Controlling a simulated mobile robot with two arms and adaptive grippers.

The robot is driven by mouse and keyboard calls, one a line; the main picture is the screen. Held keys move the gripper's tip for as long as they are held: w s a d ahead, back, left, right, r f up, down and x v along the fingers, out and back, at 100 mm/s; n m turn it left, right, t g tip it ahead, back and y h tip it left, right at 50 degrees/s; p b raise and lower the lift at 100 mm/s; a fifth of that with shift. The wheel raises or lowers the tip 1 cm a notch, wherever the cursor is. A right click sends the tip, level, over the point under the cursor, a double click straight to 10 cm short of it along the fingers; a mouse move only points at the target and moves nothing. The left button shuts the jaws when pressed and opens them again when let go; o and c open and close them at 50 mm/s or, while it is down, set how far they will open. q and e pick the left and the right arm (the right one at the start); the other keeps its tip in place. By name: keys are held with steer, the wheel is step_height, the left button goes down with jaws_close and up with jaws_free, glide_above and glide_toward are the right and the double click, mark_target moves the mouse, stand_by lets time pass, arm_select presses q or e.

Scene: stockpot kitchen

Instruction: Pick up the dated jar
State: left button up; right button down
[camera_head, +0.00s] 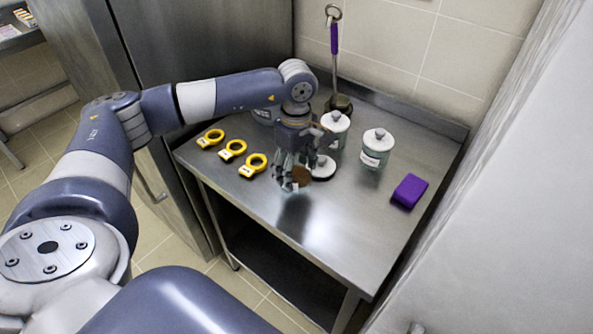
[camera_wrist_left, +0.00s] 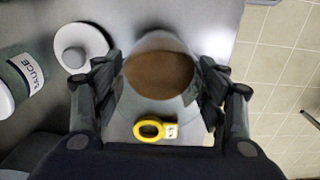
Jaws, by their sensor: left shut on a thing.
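My left gripper (camera_head: 291,172) is low over the steel table. It is shut on a clear jar with brown contents (camera_head: 301,176). In the left wrist view, the open jar (camera_wrist_left: 160,70) sits between the two fingers of the gripper (camera_wrist_left: 160,88), and I look into it from above. I see no readable date on it. A white round lid with a knob (camera_head: 322,167) lies beside it; the lid also shows in the left wrist view (camera_wrist_left: 80,47). I cannot tell whether the jar touches the table. My right gripper is not in view.
Two lidded jars (camera_head: 334,130) (camera_head: 375,150) stand behind to the right; one is labelled SAUCE (camera_wrist_left: 25,72). Three yellow ring tags (camera_head: 232,149) lie at the left. A purple block (camera_head: 409,190) lies at the right. A purple-handled ladle (camera_head: 334,40) is at the back. The table's front (camera_head: 335,240) is clear.

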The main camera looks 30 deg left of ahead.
arm_select(q)
steer(key=s+d+b, duration=0.1)
steer(key=s+d, duration=0.2)
steer(key=s, duration=0.3)
steer(key=s+d+r+b, duration=0.1)
steer(key=s+d+b, duration=0.1)
steer(key=s+d, duration=0.2)
steer(key=shift+s+r+b, duration=0.25)
steer(key=shift+s+b, duration=0.05)
steer(key=shift+s, duration=0.65)
steer(key=shift+d, duration=0.1)
